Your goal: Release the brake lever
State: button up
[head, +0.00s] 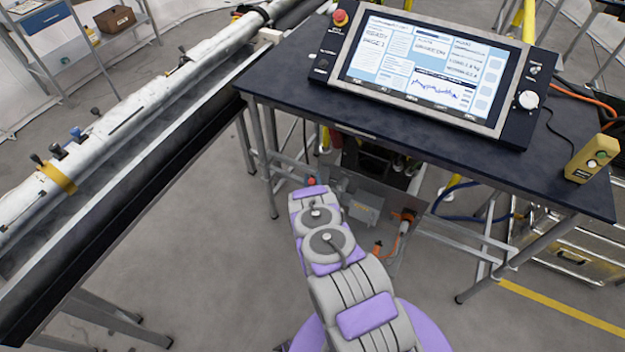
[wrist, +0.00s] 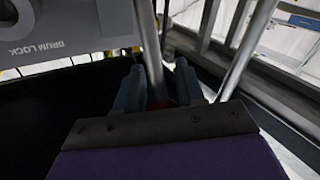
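Something dull red shows low between the fingers. The bar may be the brake lever, but its lower end is hidden and I cannot tell whether the fingers touch it. A grey panel (wrist: 60,25) marked "DRUM LOCK" is just left of the bar. In the head view, my arm reaches under the dark table, and a small red knob (head: 311,181) shows at its far end. The fingers are hidden there.
The dark table (head: 420,150) bears a large screen console (head: 430,62). A yellow control box (head: 592,158) is at its right edge. A grey box (head: 366,206) and orange fittings (head: 405,216) are beneath. A long pipe (head: 130,105) lies in a trough at left. Open floor is at lower left.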

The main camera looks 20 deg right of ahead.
grip_shut()
jog(key=shift+s+a+f+b, duration=0.2)
jog(key=shift+f+b, duration=0.15)
jog(key=shift+b, duration=0.15)
jog(key=shift+s+a+f+n+t+b, duration=0.1)
jog(key=shift+s+a+n+t+b, duration=0.25)
jog(key=shift+a+b, duration=0.2)
jog(key=shift+o, duration=2.3)
grip_release()
